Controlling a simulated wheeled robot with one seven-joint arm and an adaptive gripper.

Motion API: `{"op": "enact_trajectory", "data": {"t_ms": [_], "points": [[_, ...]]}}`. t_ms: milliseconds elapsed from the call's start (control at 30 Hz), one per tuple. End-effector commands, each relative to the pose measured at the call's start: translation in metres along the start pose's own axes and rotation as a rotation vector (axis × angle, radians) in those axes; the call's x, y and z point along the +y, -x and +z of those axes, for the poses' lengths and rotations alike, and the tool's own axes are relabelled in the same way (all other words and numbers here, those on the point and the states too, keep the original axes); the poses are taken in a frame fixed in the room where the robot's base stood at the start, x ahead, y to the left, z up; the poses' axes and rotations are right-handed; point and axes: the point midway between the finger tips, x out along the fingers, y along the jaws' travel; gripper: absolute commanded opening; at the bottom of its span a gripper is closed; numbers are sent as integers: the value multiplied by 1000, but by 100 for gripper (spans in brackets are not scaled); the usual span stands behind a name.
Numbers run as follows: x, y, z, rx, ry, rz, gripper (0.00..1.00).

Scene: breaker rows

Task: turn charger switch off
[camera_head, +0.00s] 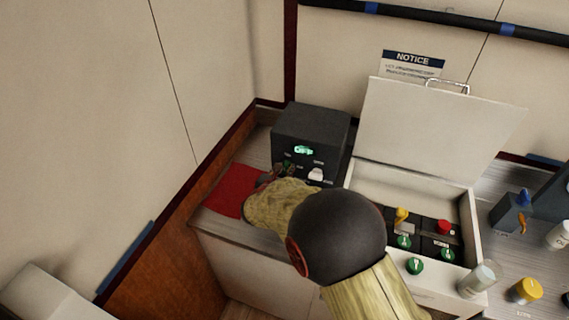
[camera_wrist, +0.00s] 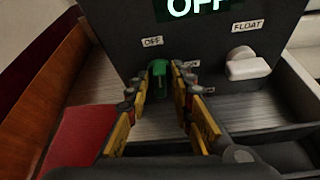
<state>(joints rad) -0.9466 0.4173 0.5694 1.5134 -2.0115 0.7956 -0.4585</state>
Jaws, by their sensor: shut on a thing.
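The charger (camera_head: 312,130) is a dark box with a lit green display, standing on the bench in the corner. In the wrist view its display (camera_wrist: 198,6) reads OFF. The green charger switch (camera_wrist: 158,76) sits on the front panel, right of an OFF label (camera_wrist: 152,41); another label behind the right finger is partly hidden. My gripper (camera_wrist: 160,90) has its fingers on either side of the green switch, shut on it. In the head view my gripper (camera_head: 280,173) is at the charger's front, and the switch is hard to make out there.
A white knob (camera_wrist: 246,66) with a FLOAT label is to the right on the same panel. A red mat (camera_head: 232,190) lies left of my gripper. An open-lidded white box (camera_head: 425,130) with several coloured switches stands to the right. Jars (camera_head: 525,290) are farther right.

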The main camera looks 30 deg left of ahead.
Motion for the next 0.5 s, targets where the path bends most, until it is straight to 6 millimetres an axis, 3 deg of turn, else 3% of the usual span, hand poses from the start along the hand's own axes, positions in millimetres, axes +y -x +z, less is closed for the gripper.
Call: {"op": "enact_trajectory", "data": {"t_ms": [200,500], "points": [[3,1,3,-1,121,-49,0],[2,-1,1,-1,157,-65,0]]}}
